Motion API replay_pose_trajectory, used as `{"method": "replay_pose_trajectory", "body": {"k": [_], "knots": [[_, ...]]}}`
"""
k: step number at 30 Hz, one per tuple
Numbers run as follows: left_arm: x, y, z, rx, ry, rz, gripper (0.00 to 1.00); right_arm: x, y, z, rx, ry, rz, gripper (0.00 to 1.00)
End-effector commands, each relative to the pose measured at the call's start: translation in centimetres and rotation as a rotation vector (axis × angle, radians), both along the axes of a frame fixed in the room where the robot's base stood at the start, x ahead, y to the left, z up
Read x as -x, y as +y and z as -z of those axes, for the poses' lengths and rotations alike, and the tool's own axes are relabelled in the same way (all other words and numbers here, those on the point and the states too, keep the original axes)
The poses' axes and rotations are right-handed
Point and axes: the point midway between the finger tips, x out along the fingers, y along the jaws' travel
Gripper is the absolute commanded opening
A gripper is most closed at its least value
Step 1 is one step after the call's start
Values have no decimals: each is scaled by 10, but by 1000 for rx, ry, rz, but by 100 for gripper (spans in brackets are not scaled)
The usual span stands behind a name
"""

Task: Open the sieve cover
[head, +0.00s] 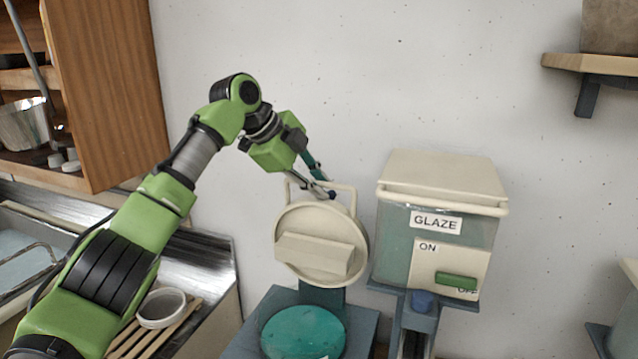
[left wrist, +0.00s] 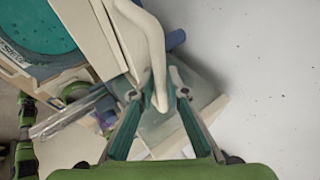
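The sieve cover (head: 312,243) is a round cream lid with a raised block on its face and a bar handle at its top edge. It stands tipped up, nearly upright, behind a round teal sieve surface (head: 303,335). My left gripper (head: 325,192) is at the cover's bar handle (head: 345,187). In the left wrist view the cream bar (left wrist: 156,75) runs between my left gripper's fingers (left wrist: 158,95), with gaps seen on both sides. The teal sieve surface also shows there (left wrist: 35,30).
A glaze tank (head: 440,205) with an ON/OFF panel and green switch (head: 456,281) stands close right of the cover. A wooden cabinet door (head: 105,80), metal sink (head: 30,225) and white bowl on a slatted rack (head: 162,307) are at the left. A wall shelf (head: 590,64) is at upper right.

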Motion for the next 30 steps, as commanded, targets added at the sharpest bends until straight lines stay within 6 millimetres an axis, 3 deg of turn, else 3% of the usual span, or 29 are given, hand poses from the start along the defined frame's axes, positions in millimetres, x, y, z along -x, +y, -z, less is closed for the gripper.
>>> {"method": "replay_pose_trajectory", "body": {"k": [13,24,30], "knots": [[3,4,-7,2,-2,0,26,-6,2,0,-3,-9,2,40],[30,43,-64,1,-2,-1,26,-4,2,0,-2,-6,2,40],[41,58,-85,0,1,-1,26,-4,2,0,-2,-6,1,40]]}}
